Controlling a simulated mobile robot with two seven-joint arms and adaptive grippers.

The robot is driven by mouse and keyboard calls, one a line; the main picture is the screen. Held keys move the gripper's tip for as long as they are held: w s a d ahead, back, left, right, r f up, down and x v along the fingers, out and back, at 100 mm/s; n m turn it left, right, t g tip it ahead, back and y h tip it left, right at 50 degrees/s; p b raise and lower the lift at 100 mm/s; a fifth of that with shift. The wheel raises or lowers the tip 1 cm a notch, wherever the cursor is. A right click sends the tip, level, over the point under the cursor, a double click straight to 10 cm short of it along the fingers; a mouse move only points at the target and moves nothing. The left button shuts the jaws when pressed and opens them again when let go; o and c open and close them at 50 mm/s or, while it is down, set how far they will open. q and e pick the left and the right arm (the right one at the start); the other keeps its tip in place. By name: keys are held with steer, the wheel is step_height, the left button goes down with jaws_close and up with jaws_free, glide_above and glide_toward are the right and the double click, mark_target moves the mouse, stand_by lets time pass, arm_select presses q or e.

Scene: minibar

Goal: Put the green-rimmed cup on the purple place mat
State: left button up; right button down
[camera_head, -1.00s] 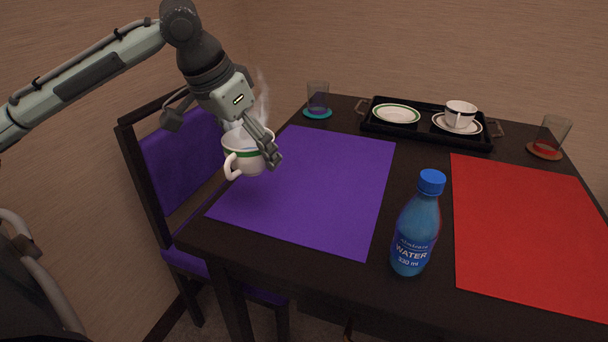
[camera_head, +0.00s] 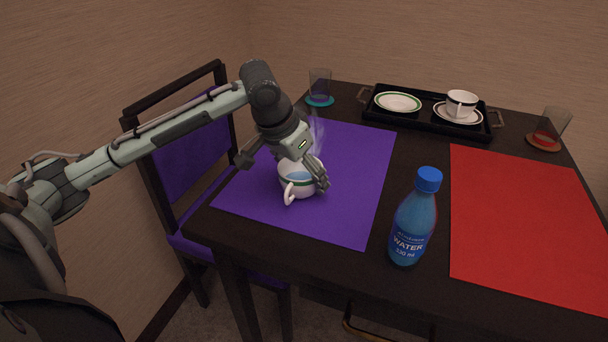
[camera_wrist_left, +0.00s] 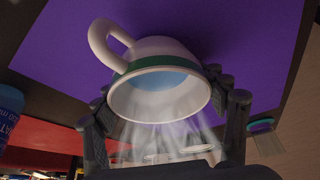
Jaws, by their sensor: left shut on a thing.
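The green-rimmed cup (camera_head: 296,181) is white, with steam rising from it, and is over the purple place mat (camera_head: 350,185) in the head view. My left gripper (camera_head: 318,176) is shut on the cup. In the left wrist view the cup (camera_wrist_left: 160,82) sits between the two fingers (camera_wrist_left: 165,125), its green band below the rim and its handle at the upper left. The purple mat (camera_wrist_left: 235,30) fills the background behind it. I cannot tell whether the cup's base touches the mat. My right gripper is not in view.
A blue water bottle (camera_head: 412,222) stands between the purple mat and the red mat (camera_head: 520,220). A black tray (camera_head: 425,128) at the back holds a green-rimmed saucer (camera_head: 398,102) and another cup (camera_head: 461,103). Glasses stand on coasters at both back corners.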

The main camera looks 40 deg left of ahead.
arm_select(q)
steer(key=shift+f, duration=0.1)
steer(key=o, duration=1.4)
steer(key=v, duration=1.2)
